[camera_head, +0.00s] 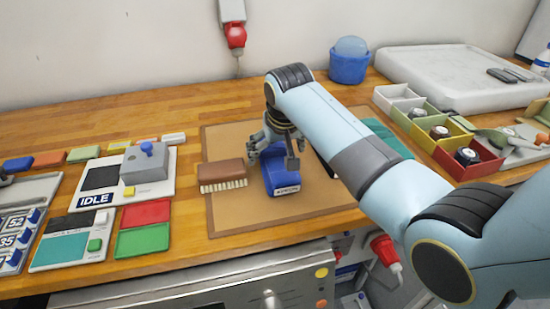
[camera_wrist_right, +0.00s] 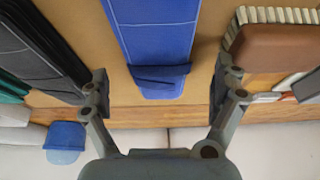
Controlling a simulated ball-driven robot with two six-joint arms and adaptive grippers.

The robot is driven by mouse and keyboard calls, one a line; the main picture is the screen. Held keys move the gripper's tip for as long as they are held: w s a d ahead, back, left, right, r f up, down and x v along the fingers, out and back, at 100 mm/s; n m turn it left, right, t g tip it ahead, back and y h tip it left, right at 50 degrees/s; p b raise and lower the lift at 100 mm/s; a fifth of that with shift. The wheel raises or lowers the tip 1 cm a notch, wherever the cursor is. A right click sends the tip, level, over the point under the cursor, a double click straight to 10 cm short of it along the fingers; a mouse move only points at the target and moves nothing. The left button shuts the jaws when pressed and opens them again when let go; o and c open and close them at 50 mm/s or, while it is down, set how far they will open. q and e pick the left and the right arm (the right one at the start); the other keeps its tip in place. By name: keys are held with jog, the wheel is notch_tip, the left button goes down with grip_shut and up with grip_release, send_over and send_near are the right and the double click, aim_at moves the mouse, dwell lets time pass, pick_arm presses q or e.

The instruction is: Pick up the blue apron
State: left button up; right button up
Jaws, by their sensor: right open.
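The blue apron (camera_head: 281,172) is a folded blue bundle with a pale label on its near end, lying on the brown mat. In the right wrist view the apron (camera_wrist_right: 155,45) is a long blue strip with a darker band across it, between the fingers. My right gripper (camera_head: 275,158) is above the apron's far part, its fingers spread to either side. The right gripper also shows in the right wrist view (camera_wrist_right: 167,85), open and empty. My left gripper is in neither view.
A brown brush (camera_head: 222,175) lies close left of the apron. A dark folded item (camera_wrist_right: 40,50) lies on its other side, mostly hidden by my arm in the head view. The brown mat (camera_head: 240,222) has bare room in front.

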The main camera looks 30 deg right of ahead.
aim_at(276, 154)
jog(key=x, duration=0.3)
jog(key=shift+w+f, duration=0.1)
jog(key=shift+w, duration=0.05)
jog(key=shift+c, duration=0.2)
jog(key=c, duration=1.4)
